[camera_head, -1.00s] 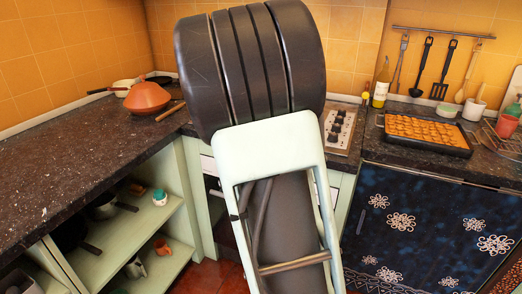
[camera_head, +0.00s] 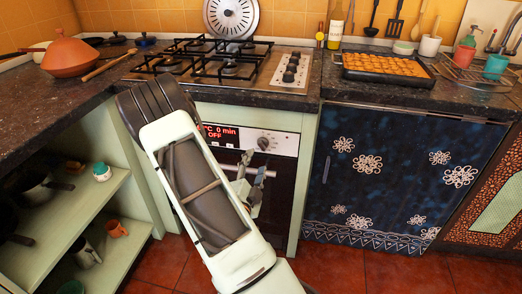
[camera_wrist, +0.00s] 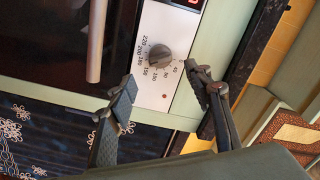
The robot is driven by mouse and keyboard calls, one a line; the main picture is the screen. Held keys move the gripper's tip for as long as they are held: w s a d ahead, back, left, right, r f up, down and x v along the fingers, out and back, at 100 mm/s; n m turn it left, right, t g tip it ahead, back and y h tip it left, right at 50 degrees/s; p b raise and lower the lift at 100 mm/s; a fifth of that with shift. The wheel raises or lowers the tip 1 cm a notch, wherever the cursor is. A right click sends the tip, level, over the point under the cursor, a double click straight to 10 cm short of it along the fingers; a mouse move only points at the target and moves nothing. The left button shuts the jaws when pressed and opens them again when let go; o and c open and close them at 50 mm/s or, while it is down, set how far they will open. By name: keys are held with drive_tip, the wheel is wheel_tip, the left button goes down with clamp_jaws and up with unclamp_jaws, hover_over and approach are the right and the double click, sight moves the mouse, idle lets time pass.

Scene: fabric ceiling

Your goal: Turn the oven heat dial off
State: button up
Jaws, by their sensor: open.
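The oven heat dial (camera_head: 263,143) is a round grey knob on the oven's pale control panel, right of a red-lit display (camera_head: 221,134) with "0 min" and "OFF" legible. In the wrist view the dial (camera_wrist: 158,55) sits amid printed temperature numbers, partly lit, and its exact setting is hard to read. My gripper (camera_head: 256,170) is just below the dial in the head view. In the wrist view my gripper (camera_wrist: 163,82) is open, with its two fingers apart and the dial beyond the gap between their tips. Nothing is held; contact with the dial does not show.
The oven door handle (camera_wrist: 97,40) is close to the dial. The dark worktop (camera_head: 300,100) juts above the panel, with a gas hob (camera_head: 220,62) and its knobs (camera_head: 291,70). A blue patterned cabinet front (camera_head: 390,180) is at right; open shelves (camera_head: 75,215) are at left.

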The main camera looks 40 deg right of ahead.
sight(261, 147)
drive_tip(key=x, duration=0.8)
drive_tip(key=shift+w+d, duration=0.15)
drive_tip(key=shift+d, duration=0.05)
drive_tip(key=c, duration=1.1)
drive_tip(key=shift+b, duration=0.3)
drive_tip(key=shift+c, duration=0.2)
